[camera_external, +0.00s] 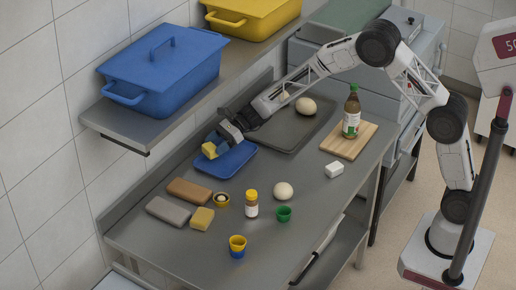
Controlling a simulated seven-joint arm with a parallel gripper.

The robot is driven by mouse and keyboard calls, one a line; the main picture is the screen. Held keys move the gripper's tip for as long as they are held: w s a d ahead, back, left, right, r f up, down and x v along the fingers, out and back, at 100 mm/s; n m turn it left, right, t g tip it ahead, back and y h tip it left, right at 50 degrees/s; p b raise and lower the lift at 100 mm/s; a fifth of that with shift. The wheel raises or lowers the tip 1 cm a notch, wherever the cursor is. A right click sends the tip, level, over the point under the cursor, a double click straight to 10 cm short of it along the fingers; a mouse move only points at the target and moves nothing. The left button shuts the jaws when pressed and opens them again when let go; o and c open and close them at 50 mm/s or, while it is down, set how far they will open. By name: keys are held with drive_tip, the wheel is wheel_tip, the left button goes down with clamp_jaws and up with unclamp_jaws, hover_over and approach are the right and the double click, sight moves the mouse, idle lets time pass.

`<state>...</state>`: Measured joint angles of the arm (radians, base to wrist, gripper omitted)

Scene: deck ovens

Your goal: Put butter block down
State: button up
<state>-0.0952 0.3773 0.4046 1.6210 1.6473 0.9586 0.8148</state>
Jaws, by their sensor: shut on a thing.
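The butter block (209,150) is a small yellow block in the external view. My gripper (217,142) is shut on it, and the arm reaches in from the right. The block is over the left part of a blue tray (236,160) on the steel table. I cannot tell whether the block touches the tray or is slightly above it. The gripper hides part of the block and the tray's far edge.
Brown (189,191) and grey blocks (168,211) and a yellow block (202,219) lie in front. A spice jar (252,204) and a dough ball (283,191) stand nearby. A dark tray (296,135) is on the right. A shelf with a blue bin (165,72) overhangs the back left.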

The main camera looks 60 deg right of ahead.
drive_tip(key=shift+f, duration=0.55)
idle(0.4)
drive_tip(key=o, duration=0.9)
drive_tip(key=shift+o, duration=0.2)
drive_tip(key=shift+r, duration=0.45)
drive_tip(key=shift+d+r, duration=0.25)
drive_tip(key=shift+d, duration=0.05)
drive_tip(key=v, duration=1.1)
drive_tip(key=shift+s+d, duration=0.1)
drive_tip(key=shift+s, duration=0.05)
